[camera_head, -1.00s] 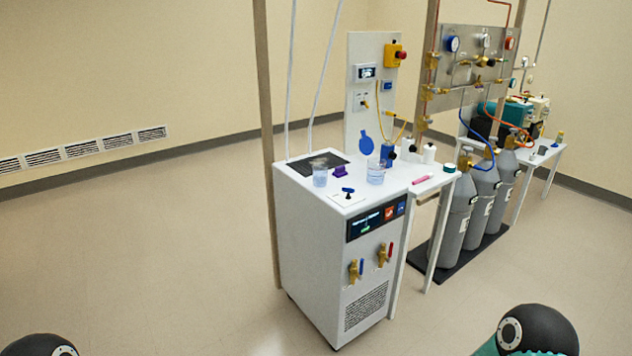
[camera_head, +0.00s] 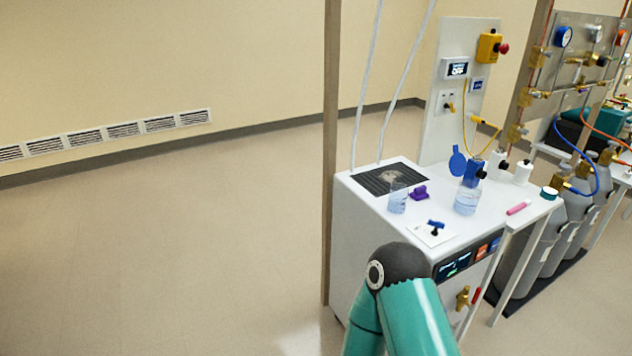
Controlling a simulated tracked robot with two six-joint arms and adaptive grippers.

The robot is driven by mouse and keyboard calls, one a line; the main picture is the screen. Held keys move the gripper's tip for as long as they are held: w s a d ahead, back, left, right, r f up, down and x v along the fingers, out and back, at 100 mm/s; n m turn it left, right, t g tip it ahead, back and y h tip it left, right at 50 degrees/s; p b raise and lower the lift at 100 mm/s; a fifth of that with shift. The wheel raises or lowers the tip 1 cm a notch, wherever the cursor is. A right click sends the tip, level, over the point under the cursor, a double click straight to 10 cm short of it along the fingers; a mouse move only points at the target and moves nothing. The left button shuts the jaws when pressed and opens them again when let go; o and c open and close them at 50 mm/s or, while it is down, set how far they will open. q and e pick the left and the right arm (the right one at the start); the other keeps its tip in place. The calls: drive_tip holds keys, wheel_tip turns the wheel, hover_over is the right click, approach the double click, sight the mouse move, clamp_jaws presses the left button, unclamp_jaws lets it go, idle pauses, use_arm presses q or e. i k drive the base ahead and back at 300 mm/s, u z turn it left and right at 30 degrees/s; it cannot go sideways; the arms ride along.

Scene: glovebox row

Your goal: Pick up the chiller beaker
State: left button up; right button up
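A small clear beaker (camera_head: 398,199) with pale blue liquid stands upright on the white top of the chiller (camera_head: 385,235), near its front left. A second clear vessel (camera_head: 466,200), also with pale blue liquid, stands to its right, with a blue part just behind or above it. I cannot tell from labels which one is called the chiller beaker. Neither of my grippers shows in the view. Only teal and black links of one of my arms show, at the bottom centre, overlapping the front of the chiller in the picture.
A purple item (camera_head: 419,192) sits just right of the small beaker. A dark grille (camera_head: 390,178) lies behind. A pink marker (camera_head: 518,208) and white bottles (camera_head: 523,172) are to the right. The floor at left (camera_head: 150,250) is clear.

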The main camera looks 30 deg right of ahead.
sight(398, 199)
drive_tip(key=u, duration=0.05)
drive_tip(key=i, duration=1.35)
drive_tip(key=z, duration=1)
drive_tip(key=i, duration=0.6)
drive_tip(key=z, duration=0.35)
drive_tip(key=k, duration=0.9)
drive_tip(key=z, duration=0.2)
drive_tip(key=i, duration=0.9)
drive_tip(key=u, duration=0.1)
